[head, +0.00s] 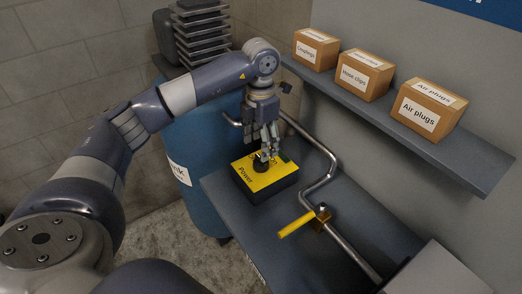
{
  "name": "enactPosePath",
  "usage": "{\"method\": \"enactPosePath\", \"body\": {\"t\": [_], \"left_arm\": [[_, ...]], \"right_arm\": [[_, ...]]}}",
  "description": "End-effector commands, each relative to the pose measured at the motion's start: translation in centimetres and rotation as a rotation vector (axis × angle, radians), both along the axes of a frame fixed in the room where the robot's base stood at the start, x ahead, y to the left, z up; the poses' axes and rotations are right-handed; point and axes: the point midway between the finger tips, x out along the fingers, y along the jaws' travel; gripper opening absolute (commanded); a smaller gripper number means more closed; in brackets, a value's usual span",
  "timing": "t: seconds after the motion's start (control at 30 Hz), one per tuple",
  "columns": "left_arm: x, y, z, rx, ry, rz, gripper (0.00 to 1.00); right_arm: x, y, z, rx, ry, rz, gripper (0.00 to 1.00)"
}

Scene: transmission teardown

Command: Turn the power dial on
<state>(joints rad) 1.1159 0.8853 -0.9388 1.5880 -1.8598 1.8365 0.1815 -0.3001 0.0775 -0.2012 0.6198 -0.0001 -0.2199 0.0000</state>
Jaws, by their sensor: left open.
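A black box with a yellow top marked "Power" (254,185) sits on the grey bench. A dark round dial (262,163) stands on its top. My left gripper (268,154) comes down from above with its fingers open, right at the dial. The fingers cover part of the dial, and I cannot tell whether they touch it. A small green patch (284,156) shows beside the fingers at the back of the box. My right gripper is not in view.
A metal pipe (325,178) with a yellow-handled valve (297,224) runs right of the box. A blue tank (190,150) stands to the left. A shelf (460,160) holds cardboard boxes (428,108) above the bench (290,265). A grey block (440,270) is front right.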

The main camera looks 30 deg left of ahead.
Motion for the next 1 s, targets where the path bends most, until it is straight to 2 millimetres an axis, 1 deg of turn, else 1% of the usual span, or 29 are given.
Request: {"method": "enactPosePath", "body": {"t": [0.03,0.1,0.2,0.3,0.43,0.63,0.67,0.7,0.77,0.8,0.83,1.0], "left_arm": [[-0.1,0.0,-0.8,0.0,0.004,0.0,0.6],[-0.1,0.0,-1.9,0.0,0.003,0.0,0.6],[0.0,0.0,-3.2,-0.001,0.003,0.001,0.6],[0.0,0.0,-4.0,-0.001,0.001,0.0,0.6],[0.0,-0.1,-4.4,-0.002,-0.001,0.0,0.6],[0.0,-0.1,-4.4,-0.002,-0.001,-0.001,0.6],[0.0,-0.1,-4.4,-0.002,-0.001,-0.001,0.55],[0.0,-0.1,-4.4,-0.002,-0.001,-0.001,0.46],[0.0,-0.1,-4.4,-0.002,-0.001,0.0,0.33],[0.0,-0.1,-4.4,-0.002,-0.001,0.0,0.24],[0.0,-0.1,-4.4,-0.002,-0.001,-0.001,0.17],[0.0,-0.1,-4.4,-0.002,-0.001,-0.001,0.16]], "right_arm": [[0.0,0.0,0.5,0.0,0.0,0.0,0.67],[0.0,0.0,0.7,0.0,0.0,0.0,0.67],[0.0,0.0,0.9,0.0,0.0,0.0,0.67],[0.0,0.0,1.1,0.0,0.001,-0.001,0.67],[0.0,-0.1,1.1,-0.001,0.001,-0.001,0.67],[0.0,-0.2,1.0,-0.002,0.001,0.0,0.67],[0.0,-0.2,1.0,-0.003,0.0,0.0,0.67],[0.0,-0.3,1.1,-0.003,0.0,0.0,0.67],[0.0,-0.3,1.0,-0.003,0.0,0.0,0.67],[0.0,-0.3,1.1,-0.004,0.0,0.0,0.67],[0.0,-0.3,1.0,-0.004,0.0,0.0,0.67],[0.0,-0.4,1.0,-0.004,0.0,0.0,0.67]]}}
